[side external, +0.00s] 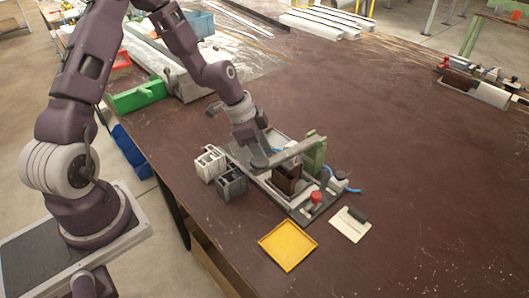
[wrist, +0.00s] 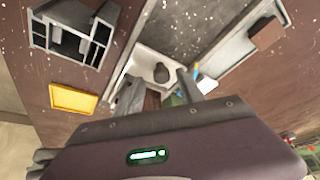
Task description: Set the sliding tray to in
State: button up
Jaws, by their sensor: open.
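The clamp bench fixture (side external: 305,210) stands mid-table, with a grey base, a grey bar, a green upright (side external: 316,152), a brown block (side external: 287,178) and a red knob (side external: 316,198). My gripper (side external: 258,150) is low over its back left end. In the wrist view the open fingers (wrist: 167,84) stand either side of a pale grey part (wrist: 143,62) with a dark round knob (wrist: 161,73), perhaps the sliding tray. Nothing shows gripped. I cannot tell whether the fingers touch it, nor how far the tray is slid; the bar and my arm hide part of it.
A light profile (side external: 208,163) and a dark profile (side external: 232,182) stand left of the fixture. A yellow tray (side external: 287,245) lies in front, and a white plate with a dark grip (side external: 345,231) lies at front right.

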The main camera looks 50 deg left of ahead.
jog(key=v, duration=0.7)
jog(key=s+d+r+n+t+y, duration=0.1)
jog(key=s+r+n, duration=0.3)
jog(key=s+r, duration=0.5)
jog(key=s+d+r+n+t+y, duration=0.1)
jog(key=s+d+r+n, duration=0.3)
jog(key=s+r, duration=0.5)
jog(key=s+n+y, duration=0.1)
jog(key=s, duration=0.4)
jog(key=shift+d, duration=0.15)
jog(key=shift+r, duration=0.2)
dwell(0.6)
